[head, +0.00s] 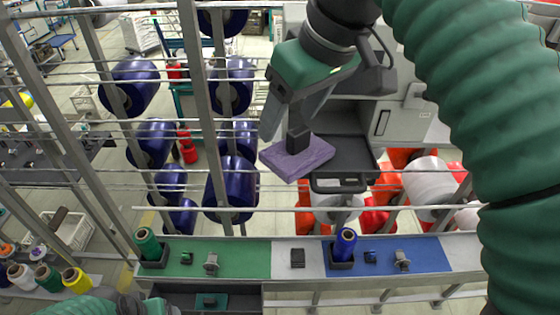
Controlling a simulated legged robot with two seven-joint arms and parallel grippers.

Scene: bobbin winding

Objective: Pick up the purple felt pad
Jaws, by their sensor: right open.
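The purple felt pad (314,158) is a flat, tilted square in the middle of the head view, just below the fingertips of my right gripper. My right gripper (297,140) points down and is open. A dark fingertip overlaps the pad's upper face in the picture; I cannot tell whether it touches. The pad overlaps the left edge of a black tray (350,153), and what supports the pad is hidden.
A bench with a green mat (240,262) and a blue mat (425,255) crosses the front. A green bobbin (148,244) and a blue bobbin (345,244) stand on it. Metal rails and posts with large blue spools (232,188) stand behind, left of the pad.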

